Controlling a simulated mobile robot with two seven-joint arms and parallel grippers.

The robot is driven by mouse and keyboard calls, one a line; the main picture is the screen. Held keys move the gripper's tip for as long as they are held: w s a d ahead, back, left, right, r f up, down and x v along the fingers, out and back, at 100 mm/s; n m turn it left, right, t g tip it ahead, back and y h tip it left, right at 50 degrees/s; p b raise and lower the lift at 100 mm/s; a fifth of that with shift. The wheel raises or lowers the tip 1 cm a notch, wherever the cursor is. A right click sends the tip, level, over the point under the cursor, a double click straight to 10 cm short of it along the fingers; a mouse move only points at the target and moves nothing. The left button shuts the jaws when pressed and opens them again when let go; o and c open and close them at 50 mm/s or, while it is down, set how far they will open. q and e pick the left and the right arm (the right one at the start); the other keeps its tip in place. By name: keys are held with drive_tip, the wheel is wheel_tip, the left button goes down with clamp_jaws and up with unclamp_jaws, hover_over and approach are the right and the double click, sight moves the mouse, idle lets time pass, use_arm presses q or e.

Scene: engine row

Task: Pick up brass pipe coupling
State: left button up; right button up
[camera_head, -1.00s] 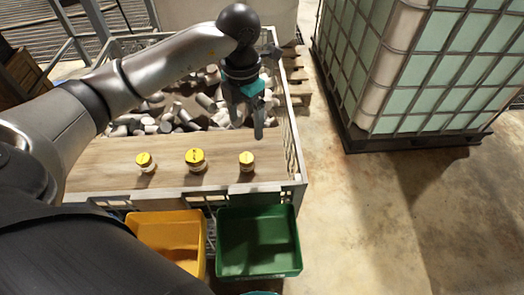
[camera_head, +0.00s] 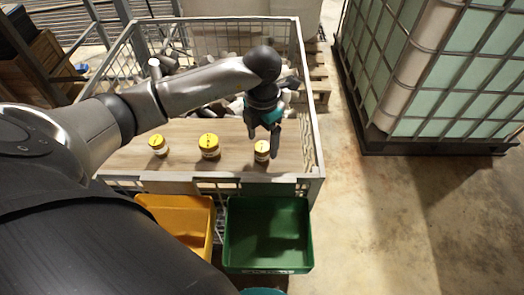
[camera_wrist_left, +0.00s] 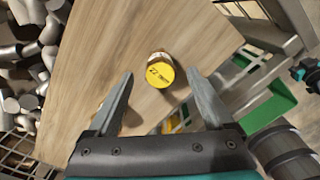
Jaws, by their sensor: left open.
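Three small round pieces with yellow tops stand in a row on the wooden board; their brass is not clear to see. The left one (camera_head: 158,145), the middle one (camera_head: 209,145) and the right one (camera_head: 262,150) are apart. My left gripper (camera_head: 262,140) is open at the right one, which also shows in the left wrist view (camera_wrist_left: 160,73) with dark marks on its top. There it appears between and beyond the fingertips, with nothing held. A dark and teal part at the right edge of the wrist view may be my right gripper (camera_wrist_left: 303,70); its fingers are unclear.
The board (camera_head: 185,165) lies in a wire-sided crate (camera_head: 312,130) with grey cylindrical parts behind it. A yellow bin (camera_head: 200,205) and a green bin (camera_head: 265,262) hang at the crate's front. A caged tank (camera_head: 430,80) stands right, beyond bare floor.

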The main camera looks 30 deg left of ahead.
use_arm(q)
drive_tip(key=shift+f+b, duration=0.4)
drive_tip(key=shift+f, duration=1.05)
clamp_jaws()
